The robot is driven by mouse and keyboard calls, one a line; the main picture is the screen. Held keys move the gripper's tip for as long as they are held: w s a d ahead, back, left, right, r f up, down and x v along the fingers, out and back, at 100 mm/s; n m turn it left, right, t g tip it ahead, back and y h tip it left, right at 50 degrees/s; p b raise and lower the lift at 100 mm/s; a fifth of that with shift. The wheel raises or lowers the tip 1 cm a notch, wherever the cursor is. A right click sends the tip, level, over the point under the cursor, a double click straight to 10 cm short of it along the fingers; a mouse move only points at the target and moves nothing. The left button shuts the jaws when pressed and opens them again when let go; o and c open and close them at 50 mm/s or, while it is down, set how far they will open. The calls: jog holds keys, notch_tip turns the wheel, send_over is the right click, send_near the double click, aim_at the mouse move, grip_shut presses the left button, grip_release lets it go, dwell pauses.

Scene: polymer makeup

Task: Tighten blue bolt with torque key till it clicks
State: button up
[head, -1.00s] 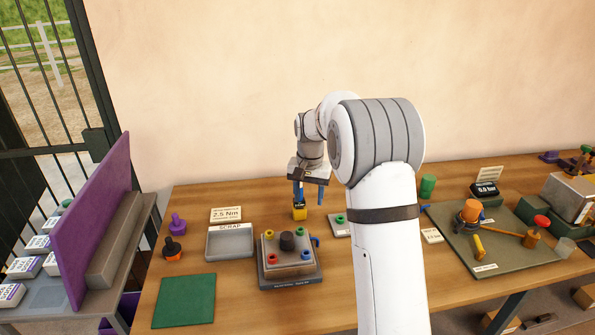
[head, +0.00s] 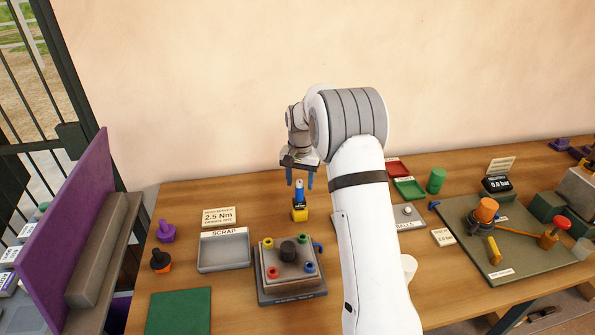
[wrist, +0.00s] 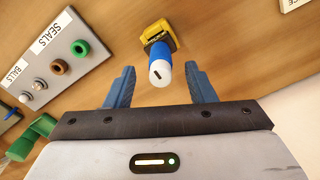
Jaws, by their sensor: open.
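A small upright tool with a yellow base, blue body and white slotted cap (head: 299,210) stands on the table; it may be the torque key, but I cannot be sure. My gripper (head: 300,182) is open above it. In the wrist view the tool (wrist: 157,50) lies between and beyond the fingertips (wrist: 161,82), apart from both. The blue bolt (head: 309,267) sits at the right front corner of a grey fixture (head: 290,292). Yellow, green and red bolts are at its other corners, around a black knob (head: 288,250).
A grey SCRAP tray (head: 224,265) is left of the fixture, behind a green mat (head: 180,312). Purple (head: 166,233) and orange-black (head: 160,260) knobs stand further left. A seals-and-balls board (wrist: 62,55) and a crowded green-grey board (head: 520,255) are to the right. My arm hides some table.

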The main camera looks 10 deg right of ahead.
aim_at(299, 192)
jog(key=shift+a+f+p, duration=0.1)
jog(key=shift+f+p, duration=0.4)
jog(key=shift+f, duration=2.05)
jog(key=shift+c, duration=0.4)
grip_shut()
